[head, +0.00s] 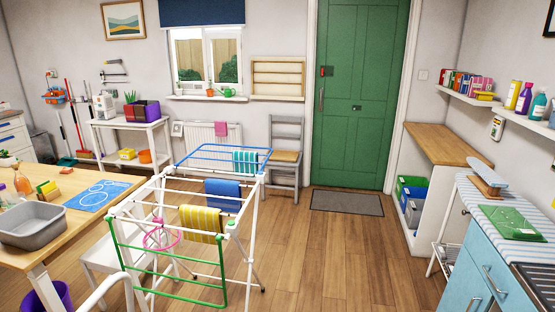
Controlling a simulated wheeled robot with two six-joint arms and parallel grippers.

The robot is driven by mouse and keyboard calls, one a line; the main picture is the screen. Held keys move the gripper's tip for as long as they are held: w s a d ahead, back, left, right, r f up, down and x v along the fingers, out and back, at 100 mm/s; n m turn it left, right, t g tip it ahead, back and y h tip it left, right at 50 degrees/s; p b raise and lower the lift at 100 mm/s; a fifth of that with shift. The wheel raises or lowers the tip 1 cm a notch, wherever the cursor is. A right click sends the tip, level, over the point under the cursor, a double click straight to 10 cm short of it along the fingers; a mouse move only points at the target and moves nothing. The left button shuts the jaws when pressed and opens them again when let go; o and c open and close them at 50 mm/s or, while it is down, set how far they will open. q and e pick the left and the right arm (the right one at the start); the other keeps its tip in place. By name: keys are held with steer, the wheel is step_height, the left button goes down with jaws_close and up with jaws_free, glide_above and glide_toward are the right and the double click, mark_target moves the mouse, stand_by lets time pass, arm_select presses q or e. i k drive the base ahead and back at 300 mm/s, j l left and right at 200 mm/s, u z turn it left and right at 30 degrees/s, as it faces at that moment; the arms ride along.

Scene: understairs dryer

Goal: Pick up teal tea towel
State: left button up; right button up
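A teal tea towel (245,162) with lighter stripes hangs over the far, blue-railed end of a white drying rack (250,227). It hangs near the right corner of that end, behind a blue towel (222,195) and a yellow striped towel (201,224) on the nearer rails. Part of the rack's frame is close to it. Neither of my grippers is in the head view.
A wooden table (110,190) with a grey basin (33,226) stands left of the rack. A wooden chair (285,156) is behind it. Open floor (330,250) lies to the right, up to the blue cabinet (470,285). A grey mat (346,203) lies before the green door (355,90).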

mark_target(245, 168)
steer(key=i+l+z, duration=0.25)
steer(key=i, duration=0.65)
steer(key=i+z, duration=0.25)
steer(key=i, duration=0.7)
steer(key=i+u, duration=0.4)
steer(key=i+l+u, duration=0.25)
steer(key=u, duration=0.15)
steer(key=i+l+u, duration=0.25)
steer(key=u, duration=0.15)
steer(key=i+l+u, duration=0.35)
